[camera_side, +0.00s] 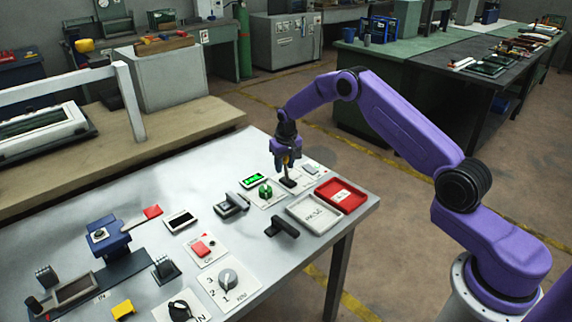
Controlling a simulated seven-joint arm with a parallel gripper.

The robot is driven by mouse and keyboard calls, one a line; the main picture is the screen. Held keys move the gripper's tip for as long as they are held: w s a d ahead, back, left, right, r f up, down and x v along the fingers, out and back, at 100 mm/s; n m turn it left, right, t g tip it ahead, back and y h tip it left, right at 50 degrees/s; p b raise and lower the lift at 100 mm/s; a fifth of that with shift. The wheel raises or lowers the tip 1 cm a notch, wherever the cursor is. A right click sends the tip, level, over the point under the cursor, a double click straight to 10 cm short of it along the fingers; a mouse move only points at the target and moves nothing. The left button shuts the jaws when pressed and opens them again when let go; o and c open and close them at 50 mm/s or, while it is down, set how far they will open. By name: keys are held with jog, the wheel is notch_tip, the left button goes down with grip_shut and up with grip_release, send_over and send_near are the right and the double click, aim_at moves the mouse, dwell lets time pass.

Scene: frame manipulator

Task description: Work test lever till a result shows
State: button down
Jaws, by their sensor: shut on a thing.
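My gripper (287,164) points down at the far right part of the metal table. It is shut on the test lever (288,182), a small dark handle on a pale plate; the fingers cover its upper part. Just left of it is a round green part (265,191) on the same pale plate. Behind that, a small display (252,181) is lit green with marks too small to read.
A white tray (304,223) and a red tray (352,204) lie to the right. A black T-shaped handle (283,228) and a grey block (231,205) stand in front. A dark screen (181,220), red button (201,248) and blue vise-like device (106,238) are left.

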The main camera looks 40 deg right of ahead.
jog(key=shift+w+a+f+g, duration=0.2)
jog(key=shift+w+g, duration=0.35)
jog(key=shift+g, duration=0.25)
jog(key=shift+w, duration=0.2)
jog(key=shift+g, duration=0.5)
jog(key=shift+a, duration=0.1)
